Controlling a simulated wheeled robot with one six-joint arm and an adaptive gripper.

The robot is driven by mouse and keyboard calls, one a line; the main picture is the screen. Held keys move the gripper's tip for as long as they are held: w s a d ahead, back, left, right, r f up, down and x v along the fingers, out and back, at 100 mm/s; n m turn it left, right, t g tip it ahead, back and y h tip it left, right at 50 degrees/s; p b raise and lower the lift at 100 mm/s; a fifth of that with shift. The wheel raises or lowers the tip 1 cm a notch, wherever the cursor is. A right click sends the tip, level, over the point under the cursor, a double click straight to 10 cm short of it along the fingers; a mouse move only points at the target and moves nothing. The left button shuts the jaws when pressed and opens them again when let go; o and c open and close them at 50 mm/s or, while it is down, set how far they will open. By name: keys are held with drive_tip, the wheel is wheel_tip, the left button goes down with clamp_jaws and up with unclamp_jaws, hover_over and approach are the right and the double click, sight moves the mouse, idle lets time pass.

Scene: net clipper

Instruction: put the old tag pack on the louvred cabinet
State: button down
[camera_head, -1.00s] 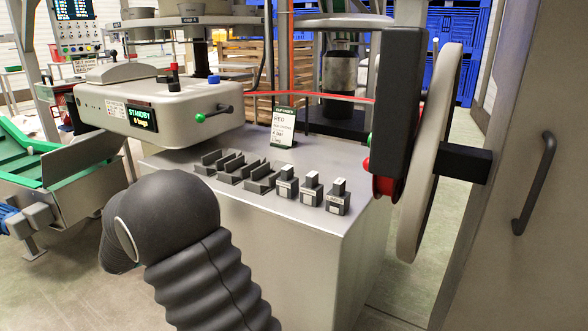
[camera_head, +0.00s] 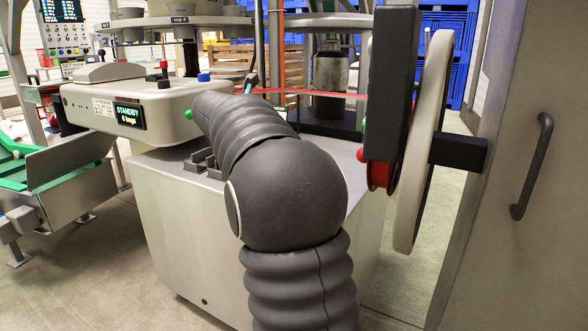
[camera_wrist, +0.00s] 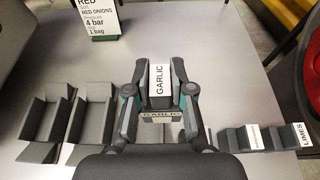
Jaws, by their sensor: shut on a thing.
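In the wrist view my gripper (camera_wrist: 160,88) is shut on a dark block-shaped tag pack with a white label reading GARLIC (camera_wrist: 159,80). A second GARLIC label shows lower on the near side. The pack is upright over the grey bench top; I cannot tell whether it is clear of it. Nothing visible shows whether it is the old pack. In the head view my arm hides my gripper and the pack. I see no louvres, so I cannot tell which body is the louvred cabinet.
Empty dark holders (camera_wrist: 90,112) stand left of my gripper, and other tag packs, one labelled LIMES (camera_wrist: 298,135), stand right. A RED ONIONS sign (camera_wrist: 103,17) stands behind. The head view shows a machine reading STANDBY (camera_head: 128,115) and a large wheel (camera_head: 424,140) beside the bench (camera_head: 205,235).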

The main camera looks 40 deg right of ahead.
drive_tip(key=s+d+r, duration=0.2)
drive_tip(key=s+d, duration=0.1)
drive_tip(key=d, duration=0.3)
drive_tip(key=shift+w+d+f+b, duration=0.4)
drive_tip(key=shift+w+d+f, duration=0.55)
drive_tip(key=shift+w+f, duration=0.75)
drive_tip(key=shift+w+d+f+b, duration=0.45)
drive_tip(key=shift+w+d+f, duration=0.5)
drive_tip(key=shift+w+f, duration=0.8)
drive_tip(key=shift+w+d+f+b, duration=0.4)
drive_tip(key=shift+w+d+f, duration=0.55)
drive_tip(key=shift+w+f, duration=0.75)
drive_tip(key=shift+s+f, duration=0.15)
drive_tip(key=shift+f, duration=0.1)
drive_tip(key=c, duration=1)
unclamp_jaws()
drive_tip(key=shift+r, duration=0.15)
drive_tip(key=v, duration=1.2)
